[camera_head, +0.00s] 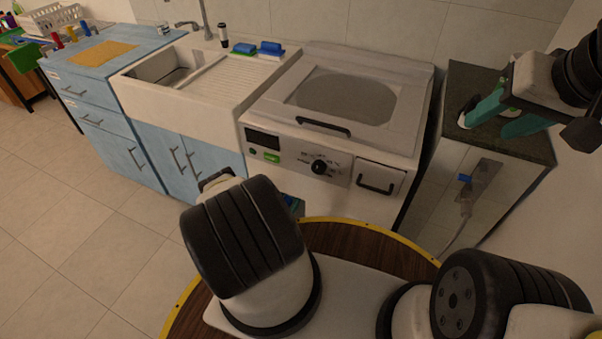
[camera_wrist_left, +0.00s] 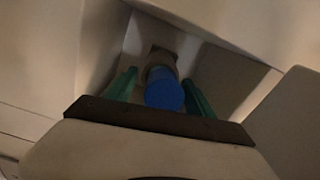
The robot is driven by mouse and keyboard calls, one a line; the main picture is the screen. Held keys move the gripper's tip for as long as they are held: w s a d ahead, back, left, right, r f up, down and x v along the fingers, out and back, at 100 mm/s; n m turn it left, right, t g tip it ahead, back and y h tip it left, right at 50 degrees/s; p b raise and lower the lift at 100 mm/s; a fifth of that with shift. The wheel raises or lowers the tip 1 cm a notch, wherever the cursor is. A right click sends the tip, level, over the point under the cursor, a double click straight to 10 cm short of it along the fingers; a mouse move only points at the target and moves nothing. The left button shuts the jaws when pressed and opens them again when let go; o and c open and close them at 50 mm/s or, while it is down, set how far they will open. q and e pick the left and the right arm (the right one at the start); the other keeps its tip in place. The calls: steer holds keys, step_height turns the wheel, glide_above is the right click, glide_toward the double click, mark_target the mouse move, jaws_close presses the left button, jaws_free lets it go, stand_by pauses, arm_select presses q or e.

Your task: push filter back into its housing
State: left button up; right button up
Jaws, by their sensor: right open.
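In the left wrist view, a round blue cap (camera_wrist_left: 164,92), apparently the filter's end, sits in front of a dull grey-brown piece in a pale recess, which looks like the housing (camera_wrist_left: 215,75). My left gripper (camera_wrist_left: 158,88) has its two green fingers apart, one on each side of the cap. A gap shows on the left; contact on the right is unclear. In the head view the left gripper and filter are not clearly seen behind my left arm. My right gripper (camera_head: 488,118) is open and empty over the dark countertop at the right.
A white washing machine (camera_head: 345,100) with a knob and handles stands in the middle. The sink (camera_head: 165,75) and blue cabinets (camera_head: 110,125) are to its left. A blue-handled valve with a hose (camera_head: 470,190) is below the dark countertop (camera_head: 525,145). Floor at left is clear.

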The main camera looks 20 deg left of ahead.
arm_select(q)
steer(key=s, duration=0.7)
steer(key=shift+s+a, duration=0.3)
steer(key=shift+s, duration=0.1)
